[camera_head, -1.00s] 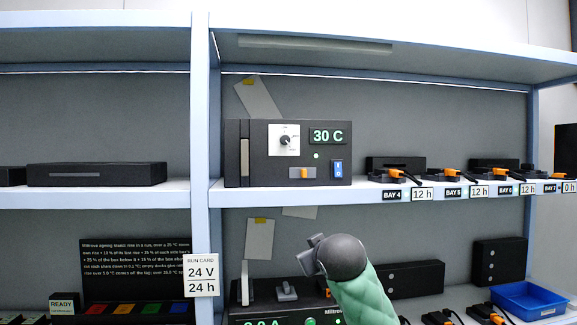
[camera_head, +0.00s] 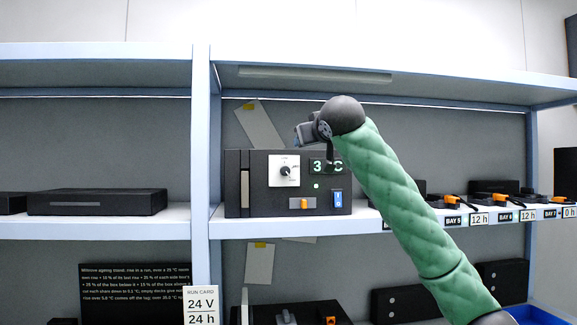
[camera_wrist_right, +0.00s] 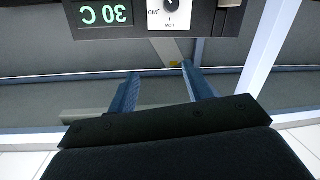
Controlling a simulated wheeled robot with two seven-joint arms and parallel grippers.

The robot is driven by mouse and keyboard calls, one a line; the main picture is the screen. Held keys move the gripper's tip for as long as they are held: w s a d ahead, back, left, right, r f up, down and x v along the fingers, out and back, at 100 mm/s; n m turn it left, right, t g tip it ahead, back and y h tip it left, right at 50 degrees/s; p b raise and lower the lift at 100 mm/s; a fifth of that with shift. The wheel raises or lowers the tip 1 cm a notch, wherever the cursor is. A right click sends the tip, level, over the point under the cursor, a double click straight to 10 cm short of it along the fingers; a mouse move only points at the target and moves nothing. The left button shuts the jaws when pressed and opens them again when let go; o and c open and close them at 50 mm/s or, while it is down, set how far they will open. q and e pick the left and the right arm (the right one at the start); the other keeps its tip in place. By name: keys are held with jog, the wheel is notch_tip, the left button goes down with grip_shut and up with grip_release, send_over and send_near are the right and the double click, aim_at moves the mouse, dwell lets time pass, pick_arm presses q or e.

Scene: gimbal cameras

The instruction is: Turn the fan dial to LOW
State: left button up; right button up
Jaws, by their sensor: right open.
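The fan dial (camera_head: 285,171) is a small dark knob on a white plate, on the front of a black box (camera_head: 261,203) on the middle shelf. Its labels are too small to read surely in the head view. In the right wrist view the dial (camera_wrist_right: 171,4) is upside down and cut by the top edge. My right gripper (camera_head: 305,132) is raised above and slightly right of the dial, apart from it. In the wrist view its two fingers (camera_wrist_right: 160,84) are spread with nothing between them. My left gripper is not in view.
Right of the dial is the 30 C display (camera_head: 318,167), partly covered by my wrist. Below are an orange switch (camera_head: 302,204) and a blue rocker switch (camera_head: 338,199). The upper shelf (camera_head: 400,82) runs above. Bay devices stand to the right.

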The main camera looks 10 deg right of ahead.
aim_at(286, 170)
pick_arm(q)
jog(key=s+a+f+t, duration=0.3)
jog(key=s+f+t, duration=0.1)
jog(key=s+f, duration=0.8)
pick_arm(e)
jog(key=w+a+f+m+g+y+p, duration=0.1)
jog(key=w+f+m, duration=0.1)
jog(key=w+m, duration=0.1)
jog(key=w+a+f+m+g+y+p, duration=0.1)
jog(key=w+f+m+p, duration=0.1)
jog(key=w, duration=0.4)
jog(key=w+a+f+m+y+p, duration=0.1)
jog(key=w+f+m, duration=0.2)
jog(key=w, duration=0.2)
jog(key=shift+w+a+f+m+g+p, duration=0.2)
jog(key=shift+w+a+m+g+p, duration=0.05)
jog(key=shift+m+g+p, duration=0.15)
jog(key=shift+w+a+f, duration=0.15)
jog(key=shift+w+f, duration=0.1)
jog(key=shift+w, duration=0.2)
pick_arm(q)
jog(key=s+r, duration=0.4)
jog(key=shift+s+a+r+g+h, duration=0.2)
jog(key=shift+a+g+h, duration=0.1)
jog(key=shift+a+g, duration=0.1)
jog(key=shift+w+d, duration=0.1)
pick_arm(e)
jog(key=shift+c, duration=0.4)
jog(key=c, duration=0.9)
